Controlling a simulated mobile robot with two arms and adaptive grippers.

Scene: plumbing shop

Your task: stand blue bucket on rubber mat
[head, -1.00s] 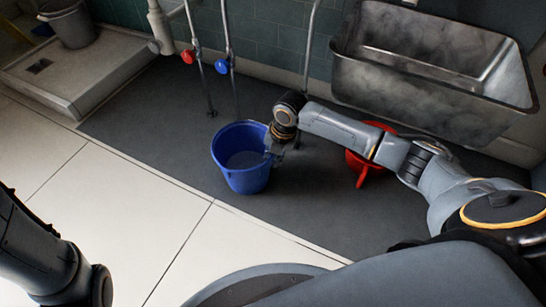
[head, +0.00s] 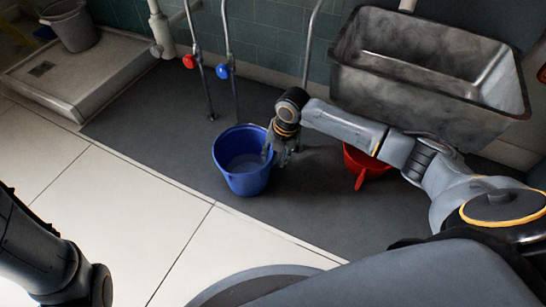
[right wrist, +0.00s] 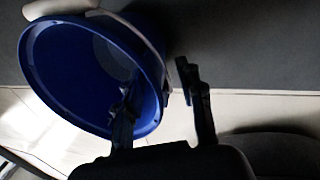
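The blue bucket (head: 229,177) stands upright on the dark grey rubber mat (head: 172,128), near the mat's front edge. My right gripper (head: 276,155) is at the bucket's right rim. In the right wrist view the bucket (right wrist: 62,62) shows its open mouth and a pale handle. There my right gripper (right wrist: 160,105) is open, with one finger over the inside of the bucket and the other outside the rim. Whether either finger touches the wall I cannot tell. My left arm shows at the lower left of the head view, but its gripper is out of view.
A red container (head: 367,163) stands on the mat behind my right arm, partly hidden. A metal sink (head: 420,85) is at the back right. Pipes with a red valve (head: 189,61) and a blue valve (head: 223,71) stand behind the bucket. Pale floor tiles (head: 125,215) lie clear in front.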

